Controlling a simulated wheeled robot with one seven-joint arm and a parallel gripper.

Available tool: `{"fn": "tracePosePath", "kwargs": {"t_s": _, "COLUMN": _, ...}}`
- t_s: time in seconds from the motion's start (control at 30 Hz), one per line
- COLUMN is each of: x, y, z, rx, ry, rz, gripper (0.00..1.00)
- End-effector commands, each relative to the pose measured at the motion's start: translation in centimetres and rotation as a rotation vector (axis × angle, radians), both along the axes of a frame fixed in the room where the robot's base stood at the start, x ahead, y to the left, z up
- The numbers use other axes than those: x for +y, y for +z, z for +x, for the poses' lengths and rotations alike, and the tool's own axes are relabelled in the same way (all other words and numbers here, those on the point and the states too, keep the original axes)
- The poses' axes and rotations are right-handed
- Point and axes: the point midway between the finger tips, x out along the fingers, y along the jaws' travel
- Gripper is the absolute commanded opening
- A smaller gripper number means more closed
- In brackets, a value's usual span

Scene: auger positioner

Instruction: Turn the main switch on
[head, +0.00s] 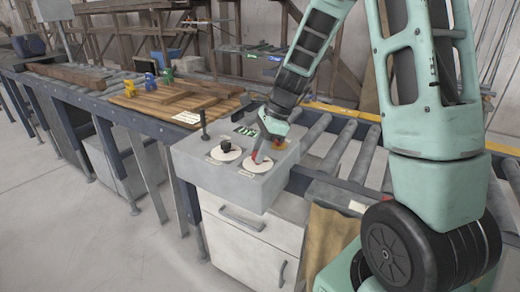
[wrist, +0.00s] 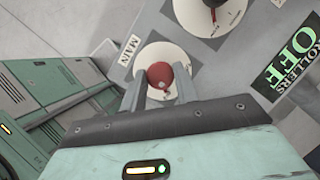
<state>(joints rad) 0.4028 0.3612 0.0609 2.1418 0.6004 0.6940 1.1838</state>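The main switch is a red knob (wrist: 160,75) on a white round dial (wrist: 181,65), beside a label reading MAIN (wrist: 129,50) in the wrist view. In the head view the red knob (head: 255,156) sits on the right-hand dial (head: 262,167) of a grey control box (head: 210,173). My gripper (wrist: 159,73) is over this dial, its two grey fingers on either side of the knob. They look apart, with a gap around the knob; whether either touches it is unclear. The gripper also shows in the head view (head: 259,150), partly covering the dial.
A second white dial (head: 226,152) with a black knob is just left, and a black upright lever (head: 204,125) stands behind it. A green ROLLERS OFF sign (wrist: 285,70) is nearby. A roller conveyor (head: 345,150) lies right; a wooden pallet (head: 170,103) with small coloured figures lies left.

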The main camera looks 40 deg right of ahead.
Motion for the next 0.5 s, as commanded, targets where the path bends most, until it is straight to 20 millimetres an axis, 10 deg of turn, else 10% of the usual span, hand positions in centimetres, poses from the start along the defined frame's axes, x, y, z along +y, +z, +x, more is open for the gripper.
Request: {"fn": "tracePosePath", "kwargs": {"t_s": 0.5, "x": -0.04, "y": 0.22, "z": 0.11, "rx": 0.002, "ry": 0.154, "rz": 0.001, "gripper": 0.08}}
